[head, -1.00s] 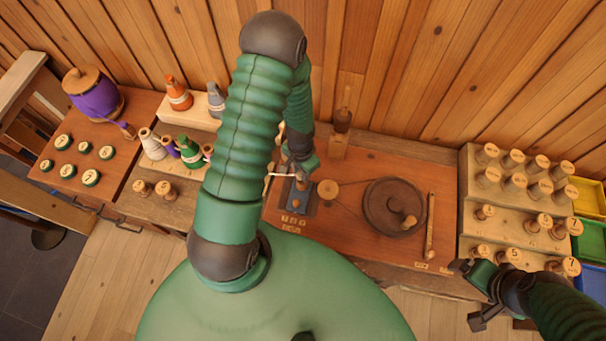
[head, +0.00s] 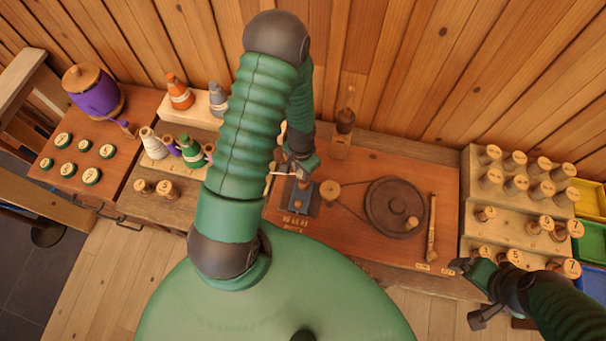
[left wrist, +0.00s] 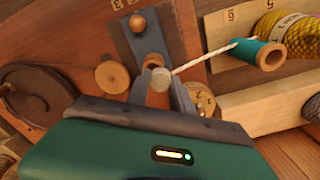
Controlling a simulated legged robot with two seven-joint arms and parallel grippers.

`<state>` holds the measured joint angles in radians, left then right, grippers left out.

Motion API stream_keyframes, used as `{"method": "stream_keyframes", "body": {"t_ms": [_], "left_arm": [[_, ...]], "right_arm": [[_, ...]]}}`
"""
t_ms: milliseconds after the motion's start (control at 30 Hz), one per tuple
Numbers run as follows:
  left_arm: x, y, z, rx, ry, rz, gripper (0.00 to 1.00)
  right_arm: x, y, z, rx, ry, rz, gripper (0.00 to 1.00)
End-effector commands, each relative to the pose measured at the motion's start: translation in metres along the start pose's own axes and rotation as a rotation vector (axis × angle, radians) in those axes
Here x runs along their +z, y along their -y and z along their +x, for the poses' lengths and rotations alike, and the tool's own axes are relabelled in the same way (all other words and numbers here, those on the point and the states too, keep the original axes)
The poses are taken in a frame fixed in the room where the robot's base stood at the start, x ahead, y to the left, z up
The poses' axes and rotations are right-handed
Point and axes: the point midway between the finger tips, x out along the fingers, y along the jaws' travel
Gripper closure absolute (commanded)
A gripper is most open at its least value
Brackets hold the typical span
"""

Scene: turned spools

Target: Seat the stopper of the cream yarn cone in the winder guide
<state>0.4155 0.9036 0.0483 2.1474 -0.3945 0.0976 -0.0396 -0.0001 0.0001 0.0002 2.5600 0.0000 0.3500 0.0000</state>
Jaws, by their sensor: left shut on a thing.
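The cream yarn cone (head: 152,144) stands upright on the left bench among other cones. My left gripper (left wrist: 162,92) is shut on a small round pale stopper (left wrist: 160,76). A cream strand (left wrist: 207,60) runs from the stopper to the upper right, toward a teal spool (left wrist: 257,55). The winder guide (left wrist: 148,45), a dark grey bracket with a wooden ball, is just beyond the fingertips. The stopper appears at its near end; I cannot tell whether they touch. In the head view the guide (head: 299,197) is just below my left gripper. My right gripper (head: 474,292) is open and empty at the bench's front right.
A dark winder wheel (head: 385,203) with a knob lies right of the guide, linked to a small pulley (head: 329,190). A tiered rack of wooden pegs (head: 480,235) and coloured bins (head: 590,243) stand at the right. A purple drum (head: 97,98) stands at the far left.

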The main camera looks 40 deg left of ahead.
Motion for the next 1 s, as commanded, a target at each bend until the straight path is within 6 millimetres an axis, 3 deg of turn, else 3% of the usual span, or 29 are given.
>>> {"method": "stream_keyframes", "body": {"t_ms": [767, 800, 933, 1000], "left_arm": [[0.000, 0.000, 0.023, 0.000, 0.001, 0.001, 1.00], [0.000, 0.000, 0.021, 0.000, 0.000, 0.001, 0.68], [0.000, -0.001, 0.021, 0.000, 0.000, 0.001, 0.51], [0.000, -0.001, 0.020, 0.000, 0.001, 0.001, 0.47]], "right_arm": [[0.004, 0.000, 0.017, 0.000, 0.000, 0.000, 0.12], [0.004, 0.000, 0.015, 0.000, 0.000, 0.000, 0.12], [0.004, 0.000, 0.015, 0.000, 0.000, 0.000, 0.12], [0.004, 0.000, 0.015, 0.000, 0.000, 0.000, 0.12]]}}
